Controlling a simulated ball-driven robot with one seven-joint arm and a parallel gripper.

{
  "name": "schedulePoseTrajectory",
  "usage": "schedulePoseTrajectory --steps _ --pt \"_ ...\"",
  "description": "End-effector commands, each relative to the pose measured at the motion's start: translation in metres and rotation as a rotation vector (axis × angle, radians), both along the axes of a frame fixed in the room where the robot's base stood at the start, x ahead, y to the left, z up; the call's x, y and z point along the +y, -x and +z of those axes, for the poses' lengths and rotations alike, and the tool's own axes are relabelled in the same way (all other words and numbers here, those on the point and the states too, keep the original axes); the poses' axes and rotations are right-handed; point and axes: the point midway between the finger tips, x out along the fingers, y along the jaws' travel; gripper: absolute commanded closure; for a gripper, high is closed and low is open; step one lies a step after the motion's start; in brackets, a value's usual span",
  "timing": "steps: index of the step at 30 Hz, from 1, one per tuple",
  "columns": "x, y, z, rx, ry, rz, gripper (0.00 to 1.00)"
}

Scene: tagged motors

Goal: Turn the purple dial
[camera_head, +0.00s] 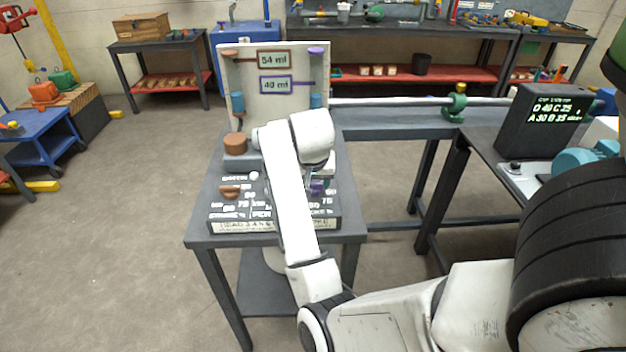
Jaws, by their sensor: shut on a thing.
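The purple dial (317,188) sits on the right side of the dark, white-lettered control panel, partly hidden by my arm. My gripper (321,180) is at the dial, mostly hidden behind my white arm links, and is shut on it. A brown dial (230,191) is on the left side of the same panel (262,212). The upright white board (240,95) behind it carries a brown-framed sign reading 54 ml (273,59) and a purple-framed sign reading 40 ml (275,85).
A brown round knob (235,144) stands at the board's foot, and blue cylinders (238,103) are on the board. A black display box (543,122) stands on the right-hand table. A long bench (385,122) runs behind.

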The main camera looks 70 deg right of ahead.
Motion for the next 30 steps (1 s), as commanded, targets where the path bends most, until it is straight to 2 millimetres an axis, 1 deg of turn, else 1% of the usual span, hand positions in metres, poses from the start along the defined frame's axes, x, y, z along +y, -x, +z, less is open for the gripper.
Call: schedulePoseTrajectory --steps 5,21,30 --pt "0.0009 -0.0016 0.0023 0.001 -0.001 -0.105 0.73" --pt "0.0004 -0.0041 0.0009 0.001 0.0 -0.542 0.73" --pt "-0.0001 -0.0046 0.0004 -0.001 0.0 -0.684 0.73"
